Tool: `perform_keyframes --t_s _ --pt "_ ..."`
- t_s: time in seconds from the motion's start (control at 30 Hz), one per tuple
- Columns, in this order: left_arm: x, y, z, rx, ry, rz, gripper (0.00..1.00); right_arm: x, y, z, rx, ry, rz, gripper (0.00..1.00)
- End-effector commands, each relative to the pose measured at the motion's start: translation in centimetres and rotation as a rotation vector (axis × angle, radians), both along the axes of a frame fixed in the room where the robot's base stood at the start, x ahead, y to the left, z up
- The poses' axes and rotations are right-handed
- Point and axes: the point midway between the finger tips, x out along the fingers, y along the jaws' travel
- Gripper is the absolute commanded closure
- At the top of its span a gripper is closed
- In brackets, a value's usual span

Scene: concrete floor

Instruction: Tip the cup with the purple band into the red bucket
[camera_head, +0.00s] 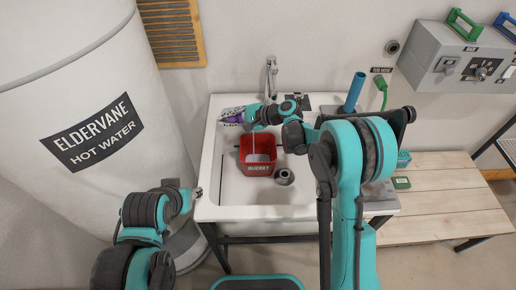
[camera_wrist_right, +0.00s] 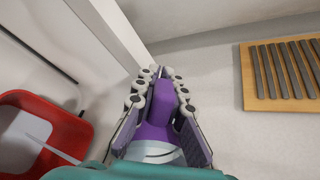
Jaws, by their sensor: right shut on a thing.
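My right gripper (camera_head: 232,115) reaches over the back left of the sink and is shut on the cup with the purple band. In the right wrist view, the purple cup (camera_wrist_right: 158,112) lies between the two fingers (camera_wrist_right: 158,85); its near end is partly hidden. The cup's tilt is hard to tell. The red bucket (camera_head: 258,170) stands in the sink, in front and to the right of this gripper; it also shows at the left of the wrist view (camera_wrist_right: 72,130). A pale streak shows inside it. My left gripper (camera_head: 198,191) is by the sink's left front edge, its jaws unclear.
The white sink (camera_head: 225,212) has a tap (camera_head: 271,72) at the back. A round grey piece (camera_head: 284,177) lies right of the bucket. A blue cylinder (camera_head: 355,91) stands at the back right. A wooden bench (camera_head: 440,205) is to the right, a large white tank (camera_head: 85,70) to the left.

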Motion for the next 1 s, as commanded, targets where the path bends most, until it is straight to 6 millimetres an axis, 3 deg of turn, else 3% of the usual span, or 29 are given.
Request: perform_keyframes --t_s 1.0 --pt "0.0 0.0 -1.8 0.000 0.000 0.000 0.60 -0.1 -0.3 -0.2 0.081 -0.031 0.000 1.00"
